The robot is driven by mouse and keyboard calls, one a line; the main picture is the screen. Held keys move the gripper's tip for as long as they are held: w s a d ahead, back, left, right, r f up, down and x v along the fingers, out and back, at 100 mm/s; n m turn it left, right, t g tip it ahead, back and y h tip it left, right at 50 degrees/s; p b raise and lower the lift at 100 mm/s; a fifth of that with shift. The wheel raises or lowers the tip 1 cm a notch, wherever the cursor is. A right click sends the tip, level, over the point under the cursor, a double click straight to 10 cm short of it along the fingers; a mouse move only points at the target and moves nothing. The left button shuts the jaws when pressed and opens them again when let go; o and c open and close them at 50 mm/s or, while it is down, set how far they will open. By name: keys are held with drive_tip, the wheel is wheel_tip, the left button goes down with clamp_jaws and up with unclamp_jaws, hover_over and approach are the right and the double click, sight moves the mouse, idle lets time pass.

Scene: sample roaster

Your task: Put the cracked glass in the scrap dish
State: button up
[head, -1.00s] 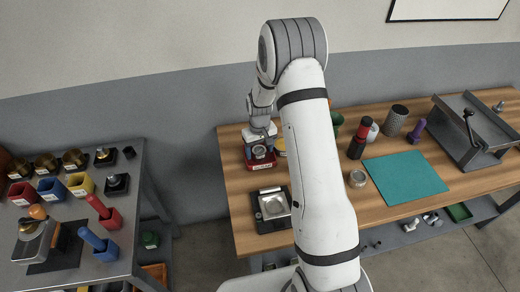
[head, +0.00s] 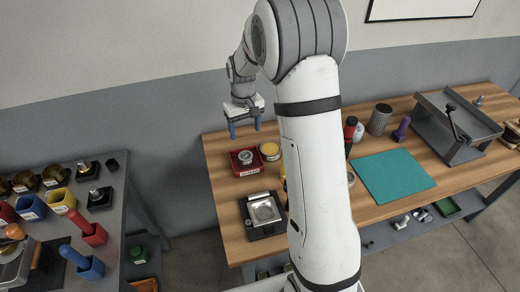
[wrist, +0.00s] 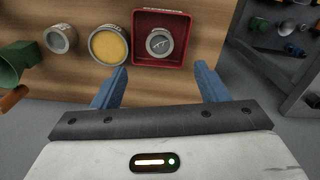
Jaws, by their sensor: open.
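The cracked glass (head: 246,156) is a small round grey-rimmed piece lying inside the red scrap dish (head: 236,168) on the wooden bench. In the wrist view the glass (wrist: 159,42) shows crack-like lines on its face, with the red dish's wall (wrist: 139,30) all around it. My gripper (head: 245,129) is open and empty, raised above the dish and clear of it. In the wrist view its blue fingers (wrist: 161,69) stand apart, with the dish beyond the gap. Nothing is held between them.
A round tin with yellow contents (head: 270,151) stands right beside the dish. A scale with a pale plate (head: 264,212) is in front. A teal mat (head: 392,183) lies to the right, with a grey tray device (head: 452,133) beyond. Floor separates the bench from the left table.

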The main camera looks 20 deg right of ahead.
drive_tip(key=s+r+t, duration=0.1)
drive_tip(key=s+r, duration=0.7)
drive_tip(key=s+r+m+t, duration=0.1)
drive_tip(key=s+r, duration=0.1)
drive_tip(key=s, duration=0.8)
drive_tip(key=s+r+m+t, duration=0.1)
drive_tip(key=s+r, duration=0.2)
drive_tip(key=s, duration=0.8)
drive_tip(key=shift+d+r, duration=0.15)
drive_tip(key=shift+r, duration=0.1)
